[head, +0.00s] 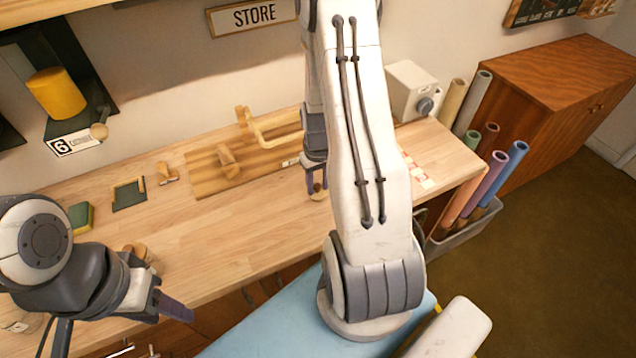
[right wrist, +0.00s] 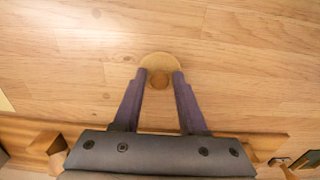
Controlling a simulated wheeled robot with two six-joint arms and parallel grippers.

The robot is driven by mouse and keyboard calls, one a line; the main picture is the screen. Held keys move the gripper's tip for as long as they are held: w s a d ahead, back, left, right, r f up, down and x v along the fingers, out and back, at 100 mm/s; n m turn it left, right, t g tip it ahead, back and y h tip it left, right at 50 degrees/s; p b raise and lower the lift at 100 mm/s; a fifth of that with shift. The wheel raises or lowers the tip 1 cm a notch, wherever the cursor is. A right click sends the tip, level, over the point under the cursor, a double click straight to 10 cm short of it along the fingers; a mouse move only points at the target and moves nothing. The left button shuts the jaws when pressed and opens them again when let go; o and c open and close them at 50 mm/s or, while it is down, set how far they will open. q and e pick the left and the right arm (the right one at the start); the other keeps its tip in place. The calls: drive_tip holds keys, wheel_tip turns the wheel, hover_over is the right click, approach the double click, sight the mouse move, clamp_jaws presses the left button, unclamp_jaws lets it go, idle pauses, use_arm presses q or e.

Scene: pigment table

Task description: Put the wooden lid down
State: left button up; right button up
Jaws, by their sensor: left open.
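The wooden lid (right wrist: 146,62) is a pale round disc with a darker knob (right wrist: 160,79). It shows between and just beyond the fingertips of my right gripper (right wrist: 160,76) in the right wrist view. The fingers are closed on the knob's two sides. In the head view my right gripper (head: 317,182) points down over the wooden worktop (head: 235,235), right of the board, and the lid is mostly hidden. I cannot tell whether the lid touches the worktop. My left gripper (head: 172,304) is open and empty at the worktop's front edge, lower left.
A wooden board (head: 205,178) with pegs and a curved handle lies at the back. A green sponge (head: 81,216), a dark green plate (head: 129,194) and a small wooden piece (head: 166,173) lie left of it. A white box (head: 409,88) stands back right. The worktop's middle is clear.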

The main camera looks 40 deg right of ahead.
sight(318, 186)
drive_tip(key=shift+o, duration=0.3)
drive_tip(key=shift+r, duration=0.1)
drive_tip(key=shift+r, duration=0.6)
wheel_tip(318, 186, up, 11)
drive_tip(key=b, duration=0.2)
drive_tip(key=s+a+r+n, duration=0.1)
drive_tip(key=a+r+n, duration=0.1)
drive_tip(key=a, duration=0.7)
drive_tip(key=s+a+r+n, duration=0.1)
drive_tip(key=a+r+n, duration=0.15)
drive_tip(key=a, duration=0.65)
drive_tip(key=s+a+r+n, duration=0.1)
drive_tip(key=s+a+n, duration=0.1)
drive_tip(key=s+a, duration=0.4)
drive_tip(key=s+a+r+n+y, duration=0.1)
drive_tip(key=s+a+n, duration=0.2)
drive_tip(key=s+a, duration=0.3)
drive_tip(key=shift+s+a+r, duration=0.35)
drive_tip(key=shift+s+a, duration=0.05)
drive_tip(key=shift+s, duration=0.8)
